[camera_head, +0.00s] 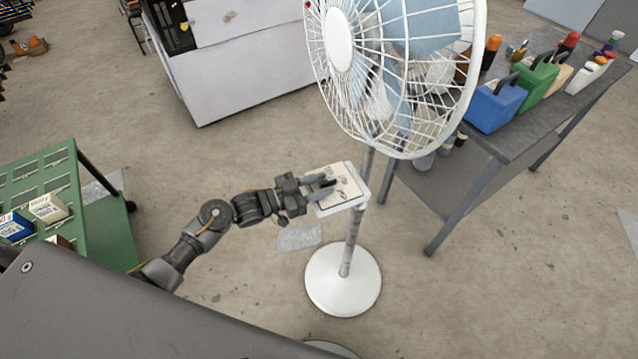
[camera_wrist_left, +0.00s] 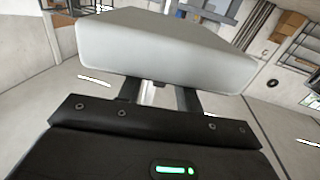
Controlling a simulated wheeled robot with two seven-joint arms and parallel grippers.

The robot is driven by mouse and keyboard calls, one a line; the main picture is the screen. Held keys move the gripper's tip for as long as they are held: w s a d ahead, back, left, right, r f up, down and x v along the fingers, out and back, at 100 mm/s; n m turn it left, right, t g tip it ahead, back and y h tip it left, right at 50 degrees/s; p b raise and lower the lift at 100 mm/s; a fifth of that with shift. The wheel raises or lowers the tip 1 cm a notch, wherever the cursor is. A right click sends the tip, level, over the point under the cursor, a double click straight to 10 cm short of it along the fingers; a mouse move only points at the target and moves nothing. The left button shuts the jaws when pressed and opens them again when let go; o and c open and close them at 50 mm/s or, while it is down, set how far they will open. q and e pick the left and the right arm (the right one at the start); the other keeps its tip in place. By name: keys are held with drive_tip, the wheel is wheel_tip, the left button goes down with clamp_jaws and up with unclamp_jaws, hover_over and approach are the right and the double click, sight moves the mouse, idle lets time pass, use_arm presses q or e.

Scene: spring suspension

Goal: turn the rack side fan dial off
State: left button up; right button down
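The white standing fan (camera_head: 340,40) has a pale control panel box (camera_head: 349,192) on its pole, with small dark markings on its face. My left gripper (camera_head: 321,186) is at the left part of this panel, its fingers apart. A small dark piece, which may be the dial (camera_head: 328,183), shows between the fingertips; its setting cannot be read. In the left wrist view a large light-grey box (camera_wrist_left: 165,50), apparently the panel housing, hides the fingertips of my left gripper (camera_wrist_left: 159,98); the fingers stand apart below its edge. Whether they touch the dial is hidden. My right gripper is not in view.
The fan's round white base (camera_head: 343,290) stands on the concrete floor. A grey workbench (camera_head: 530,120) with blue and green bins is at the right. A green cart (camera_head: 95,220) with small boxes is at the left, and a white cabinet (camera_head: 230,70) behind. The front right floor is clear.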

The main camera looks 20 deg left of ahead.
use_arm(q)
drive_tip(key=shift+c, duration=0.3)
clamp_jaws()
drive_tip(key=shift+s+d+r+n+t+y+p, duration=0.15)
drive_tip(key=shift+n+t+y+p, duration=0.35)
drive_tip(key=shift+t+y+p, duration=0.1)
drive_tip(key=shift+s+d+r+n+t+y+p, duration=0.1)
drive_tip(key=shift+s+r+n+t+y+p, duration=0.05)
drive_tip(key=shift+n+t+y+p, duration=0.4)
drive_tip(key=shift+d+f+n+t+y+p, duration=0.1)
drive_tip(key=shift+n+t+y+p, duration=0.25)
drive_tip(key=shift+n+t+y, duration=0.15)
drive_tip(key=shift+f+n+t+y, duration=0.15)
drive_tip(key=shift+n+t+y, duration=0.5)
drive_tip(key=shift+y, duration=0.5)
drive_tip(key=shift+o, duration=0.3)
unclamp_jaws()
